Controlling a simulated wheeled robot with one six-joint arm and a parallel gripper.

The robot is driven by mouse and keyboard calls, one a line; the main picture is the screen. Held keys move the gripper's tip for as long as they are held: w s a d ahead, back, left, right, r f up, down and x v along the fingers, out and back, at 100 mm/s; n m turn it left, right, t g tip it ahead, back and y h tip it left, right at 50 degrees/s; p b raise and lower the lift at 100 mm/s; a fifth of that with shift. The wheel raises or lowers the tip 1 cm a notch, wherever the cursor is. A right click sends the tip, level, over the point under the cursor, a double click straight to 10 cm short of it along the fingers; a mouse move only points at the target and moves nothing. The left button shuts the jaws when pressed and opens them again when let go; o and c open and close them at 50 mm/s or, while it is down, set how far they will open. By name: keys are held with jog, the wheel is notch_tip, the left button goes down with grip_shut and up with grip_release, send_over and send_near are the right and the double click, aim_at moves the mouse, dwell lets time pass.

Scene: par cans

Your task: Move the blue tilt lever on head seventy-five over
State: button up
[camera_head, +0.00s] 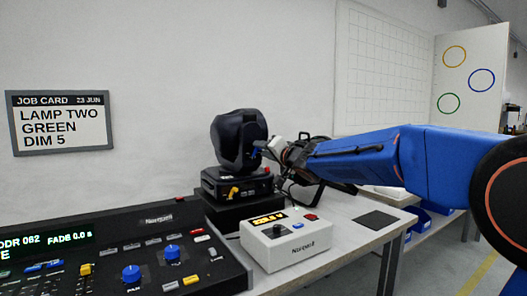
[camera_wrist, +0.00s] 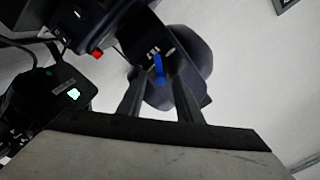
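The black moving-head lamp (camera_head: 236,140) stands on its base (camera_head: 237,184) in the head view, left of my gripper (camera_head: 265,149). The blue tilt lever (camera_head: 256,153) shows as a small blue spot on the lamp's right side, partly hidden by my gripper. In the wrist view the lever (camera_wrist: 159,68) stands out blue against the dark lamp body (camera_wrist: 196,50). It lies between the tips of my gripper's two dark fingers (camera_wrist: 160,80), which are apart with gaps beside the lever. I cannot read a number seventy-five on the lamp.
A white box (camera_head: 285,243) with a lit display stands in front of the lamp. A black control desk (camera_head: 115,250) fills the lower left. A yellow part (camera_head: 233,192) shows on the lamp's base. A dark mat (camera_head: 376,220) lies at the table's right, with bare tabletop around it.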

jog(key=v, duration=1.7)
jog(key=shift+d, duration=0.25)
jog(key=shift+s, duration=0.15)
